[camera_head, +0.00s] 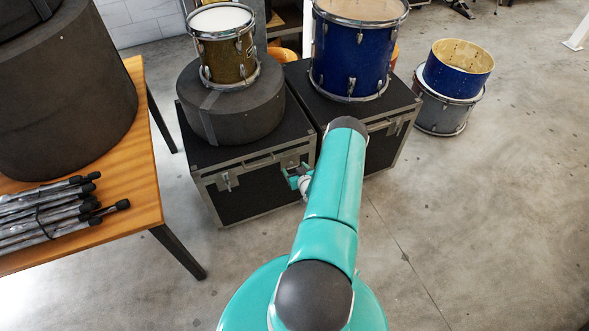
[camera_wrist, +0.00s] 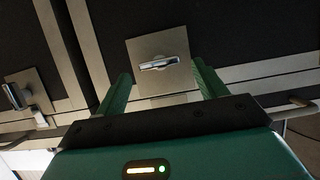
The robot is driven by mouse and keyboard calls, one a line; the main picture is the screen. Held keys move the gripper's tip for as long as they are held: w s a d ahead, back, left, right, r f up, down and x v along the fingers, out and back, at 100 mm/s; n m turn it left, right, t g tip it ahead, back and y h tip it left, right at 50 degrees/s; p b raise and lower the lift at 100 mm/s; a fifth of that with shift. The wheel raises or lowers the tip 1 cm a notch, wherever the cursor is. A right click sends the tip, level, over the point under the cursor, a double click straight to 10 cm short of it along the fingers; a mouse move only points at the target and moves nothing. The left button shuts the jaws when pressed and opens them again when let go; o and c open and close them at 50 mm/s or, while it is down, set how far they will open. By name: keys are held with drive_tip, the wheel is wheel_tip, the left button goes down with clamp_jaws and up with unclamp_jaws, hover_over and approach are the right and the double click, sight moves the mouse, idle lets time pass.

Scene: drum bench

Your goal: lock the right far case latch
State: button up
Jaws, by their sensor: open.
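Two black cases with metal edges stand side by side, the left case (camera_head: 250,184) and the right case (camera_head: 386,143). A latch (camera_head: 291,163) is at the right end of the left case's front. In the wrist view, a square metal latch plate (camera_wrist: 146,51) carries a silver handle (camera_wrist: 159,63), lying nearly crosswise in the picture. My gripper (camera_head: 298,178) is at the left case's right latch. Its green fingers (camera_wrist: 162,92) are open on either side of the plate's lower part. Contact with the handle cannot be told.
Another latch (camera_wrist: 17,97) shows at the left in the wrist view. A brown drum (camera_head: 228,62) on a round dark case (camera_head: 232,112) and a blue drum (camera_head: 350,60) stand on the cases. A wooden table (camera_head: 146,185) is at the left. The floor at right (camera_head: 490,230) is clear.

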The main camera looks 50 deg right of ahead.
drive_tip(key=shift+w+d+f, duration=0.15)
drive_tip(key=shift+w+d, duration=0.1)
drive_tip(key=shift+w, duration=0.1)
drive_tip(key=c, duration=1)
